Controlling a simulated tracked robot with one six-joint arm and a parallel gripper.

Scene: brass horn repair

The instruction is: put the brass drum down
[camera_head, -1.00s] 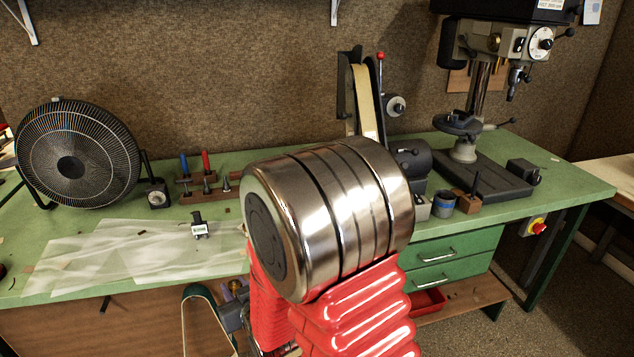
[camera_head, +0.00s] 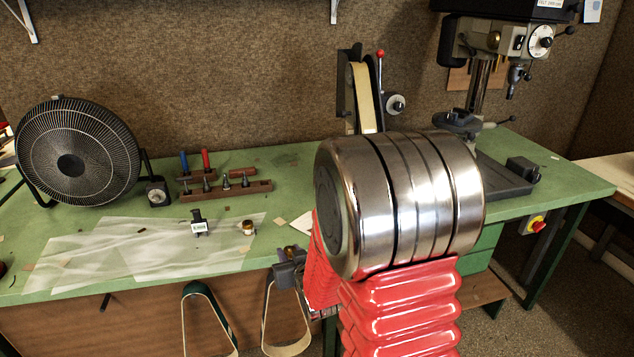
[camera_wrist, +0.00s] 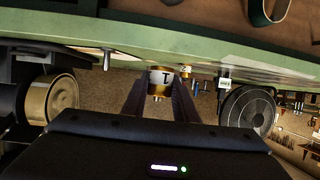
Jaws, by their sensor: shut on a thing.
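My gripper (camera_wrist: 158,98) is shut on a brass drum (camera_wrist: 160,78) with a white label marked 1, held between its two dark fingers in the wrist view. In the head view my gripper (camera_head: 290,264) is at the bench's front edge, left of my red arm, with the brass drum (camera_head: 292,250) partly visible in it. I cannot tell its exact height over the green bench (camera_head: 225,262). A second small brass drum (camera_head: 248,228) with a pale label stands on the clear sheet; it also shows in the wrist view (camera_wrist: 185,70).
A black labelled device (camera_head: 199,227) lies on the clear sheet (camera_head: 120,250). A tool rack (camera_head: 228,191) and fan (camera_head: 78,160) stand behind. Belts (camera_head: 285,345) hang below the front edge. The wrist view is upside down; a large brass-coloured cylinder (camera_wrist: 50,98) is at its left.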

